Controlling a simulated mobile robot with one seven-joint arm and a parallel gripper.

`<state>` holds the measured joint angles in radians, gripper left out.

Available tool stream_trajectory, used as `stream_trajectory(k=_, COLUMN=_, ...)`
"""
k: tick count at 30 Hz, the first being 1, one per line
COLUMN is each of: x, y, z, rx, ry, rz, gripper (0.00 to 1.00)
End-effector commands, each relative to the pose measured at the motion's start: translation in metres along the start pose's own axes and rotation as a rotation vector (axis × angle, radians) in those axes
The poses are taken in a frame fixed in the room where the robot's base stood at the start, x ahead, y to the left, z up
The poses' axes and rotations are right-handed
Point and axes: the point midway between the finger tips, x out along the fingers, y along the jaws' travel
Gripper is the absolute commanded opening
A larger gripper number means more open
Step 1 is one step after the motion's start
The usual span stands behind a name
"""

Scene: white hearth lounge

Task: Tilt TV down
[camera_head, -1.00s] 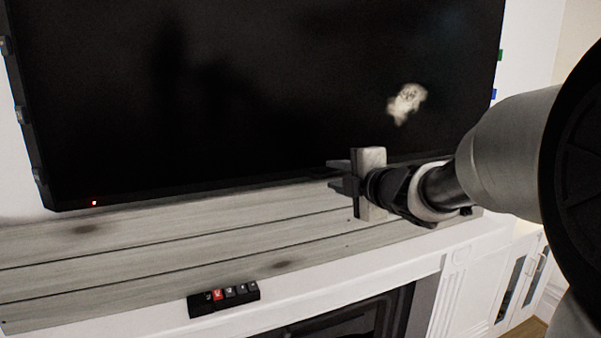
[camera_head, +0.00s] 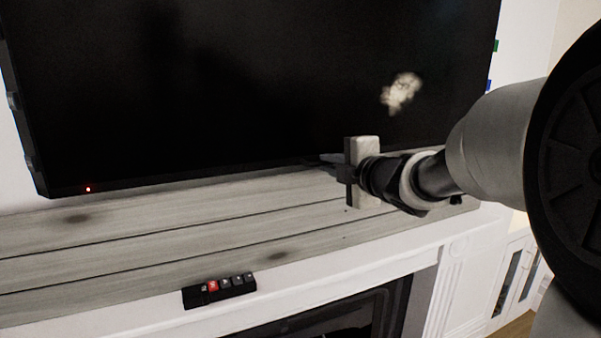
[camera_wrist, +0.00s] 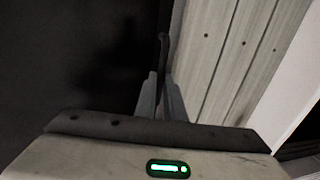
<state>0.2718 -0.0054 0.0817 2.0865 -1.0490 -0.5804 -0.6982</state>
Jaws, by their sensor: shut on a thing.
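The TV (camera_head: 230,90) is a large flat black screen above the wooden mantel panel, with a small red light at its lower left. It fills the left of the wrist view (camera_wrist: 60,50). My gripper (camera_head: 326,160) is at the TV's lower edge, right of centre. In the wrist view its fingers (camera_wrist: 161,92) are close together, shut at the seam between the TV and the wood. They appear to hold the TV's bottom edge; the exact contact is dark and partly hidden.
Grey wooden boards (camera_head: 130,235) lie below the TV. A dark fireplace opening (camera_head: 350,315) is below, and white cabinets (camera_head: 510,280) stand at right.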

Motion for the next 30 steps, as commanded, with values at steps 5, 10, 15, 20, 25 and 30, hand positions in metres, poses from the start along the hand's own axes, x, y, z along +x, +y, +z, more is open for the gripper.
stream_trajectory(k=5, x=0.014, y=-0.005, z=-0.001, rx=-0.001, ry=0.001, rz=0.044, gripper=0.0)
stream_trajectory(k=10, x=0.017, y=-0.001, z=-0.001, rx=-0.001, ry=0.001, rz=0.055, gripper=0.0)
stream_trajectory(k=15, x=0.016, y=0.0, z=-0.001, rx=0.0, ry=0.001, rz=0.054, gripper=0.0)
stream_trajectory(k=20, x=0.016, y=0.0, z=-0.001, rx=0.0, ry=0.001, rz=0.054, gripper=0.26)
stream_trajectory(k=25, x=0.016, y=-0.001, z=-0.001, rx=0.0, ry=0.001, rz=0.052, gripper=0.28)
stream_trajectory(k=30, x=0.016, y=-0.001, z=0.0, rx=0.0, ry=0.0, rz=0.05, gripper=0.28)
